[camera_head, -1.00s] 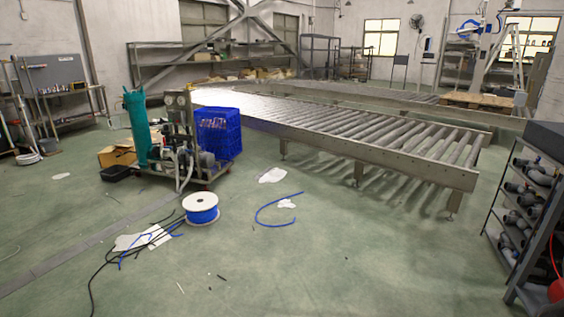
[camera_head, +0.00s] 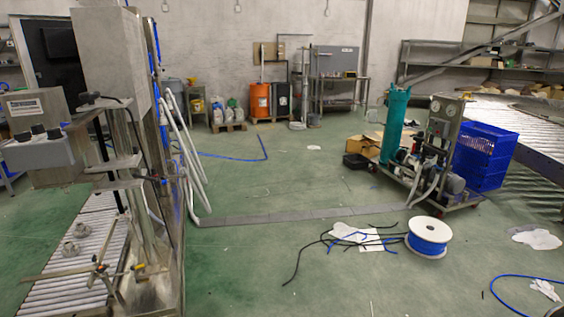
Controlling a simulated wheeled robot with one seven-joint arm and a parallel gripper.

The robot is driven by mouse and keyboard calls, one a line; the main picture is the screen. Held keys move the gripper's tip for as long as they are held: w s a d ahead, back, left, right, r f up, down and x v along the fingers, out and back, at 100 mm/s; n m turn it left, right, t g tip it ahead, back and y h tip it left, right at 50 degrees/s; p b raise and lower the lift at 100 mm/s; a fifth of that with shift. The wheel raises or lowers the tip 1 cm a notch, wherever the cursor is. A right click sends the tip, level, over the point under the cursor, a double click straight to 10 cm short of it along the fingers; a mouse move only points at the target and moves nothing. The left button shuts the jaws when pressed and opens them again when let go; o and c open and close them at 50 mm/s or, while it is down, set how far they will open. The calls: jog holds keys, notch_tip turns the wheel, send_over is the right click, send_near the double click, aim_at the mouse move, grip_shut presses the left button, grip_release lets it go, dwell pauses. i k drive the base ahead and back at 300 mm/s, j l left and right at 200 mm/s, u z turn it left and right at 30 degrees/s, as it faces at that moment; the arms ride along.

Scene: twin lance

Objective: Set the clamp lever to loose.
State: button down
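A metal machine (camera_head: 118,60) with an upright column stands at the left of the head view. A grey box (camera_head: 38,155) with several black knobs is mounted on its side. A small black handle (camera_head: 90,98) sits on a bracket above and to the right of this box. A rod with a small yellow part (camera_head: 138,267) shows low on the machine. I cannot tell which of these, if any, is the clamp lever, or how it is set. My gripper is not in view.
A roller conveyor (camera_head: 70,258) runs under the machine. White hoses (camera_head: 186,150) lean at its right side. Open green floor (camera_head: 260,265) lies in the middle. A cable spool (camera_head: 428,236), loose cables (camera_head: 312,250), a pump cart (camera_head: 425,165) and a blue crate (camera_head: 484,157) stand to the right.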

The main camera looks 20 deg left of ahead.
aim_at(147, 178)
jog(key=i+j+u, duration=0.25)
jog(key=u, duration=0.2)
jog(key=i+u, duration=0.85)
jog(key=i+l+u, duration=0.1)
jog(key=i+u, duration=0.3)
jog(key=i+j+u, duration=0.1)
jog(key=i, duration=0.3)
jog(key=i+j+u, duration=0.15)
jog(key=i, duration=0.2)
